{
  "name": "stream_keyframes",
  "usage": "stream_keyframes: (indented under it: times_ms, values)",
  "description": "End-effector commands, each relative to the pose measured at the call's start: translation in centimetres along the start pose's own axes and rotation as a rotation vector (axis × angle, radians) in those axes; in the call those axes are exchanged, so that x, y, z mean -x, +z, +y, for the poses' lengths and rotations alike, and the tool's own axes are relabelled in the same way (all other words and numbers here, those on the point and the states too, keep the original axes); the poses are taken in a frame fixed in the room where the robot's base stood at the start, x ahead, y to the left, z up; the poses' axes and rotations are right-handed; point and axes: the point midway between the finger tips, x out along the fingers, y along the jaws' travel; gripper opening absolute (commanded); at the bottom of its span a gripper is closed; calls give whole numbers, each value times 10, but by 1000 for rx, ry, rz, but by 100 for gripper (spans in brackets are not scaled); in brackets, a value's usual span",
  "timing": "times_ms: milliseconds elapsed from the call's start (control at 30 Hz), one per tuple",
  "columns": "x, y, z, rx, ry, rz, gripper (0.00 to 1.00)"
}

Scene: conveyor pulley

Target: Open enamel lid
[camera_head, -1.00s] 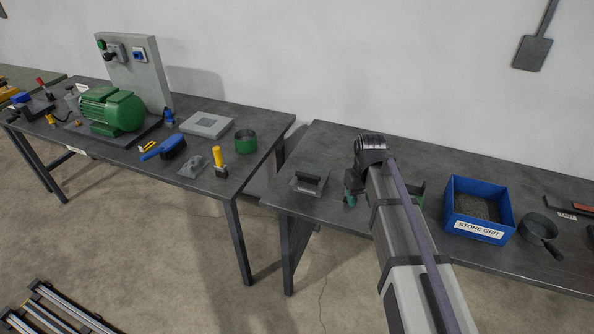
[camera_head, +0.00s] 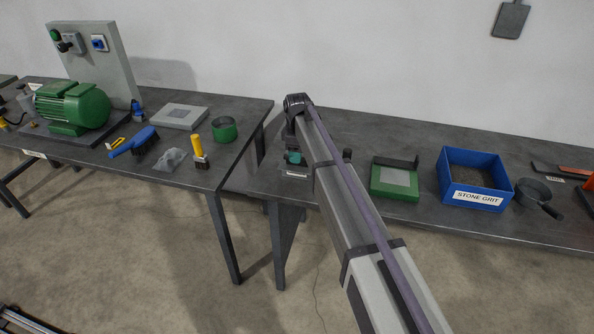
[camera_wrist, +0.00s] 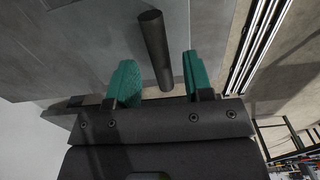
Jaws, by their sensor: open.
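A dark round bar handle (camera_wrist: 155,50) on a grey surface shows in the wrist view. It appears to belong to the grey handled lid seen on the right table a second ago. My gripper (camera_wrist: 161,82) is open, with one green-padded finger on each side of the bar's near end. I see no contact between pads and bar. In the head view, my gripper (camera_head: 293,158) is over the left end of the right table (camera_head: 330,122). My arm hides most of the lid there.
On the right table stand a green frame with a grey plate (camera_head: 394,180), a blue stone grit bin (camera_head: 475,192) and a dark pan (camera_head: 534,192). A gap separates it from the left table (camera_head: 232,112), which holds a green motor (camera_head: 75,108) and several tools.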

Motion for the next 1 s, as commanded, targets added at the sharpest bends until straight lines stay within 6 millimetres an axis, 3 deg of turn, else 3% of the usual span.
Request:
stream_keyframes:
  times_ms: [33, 100, 400, 867, 1000]
  values:
    - [-19, 0, 0, 0, 0, 0, 47]
    - [-25, 0, 0, 0, 0, 0, 47]
    - [-23, 0, 0, -1, 0, 0, 46]
    - [-23, 0, 0, -1, 0, 0, 2]
    - [-23, 0, 0, -1, 0, 0, 0]
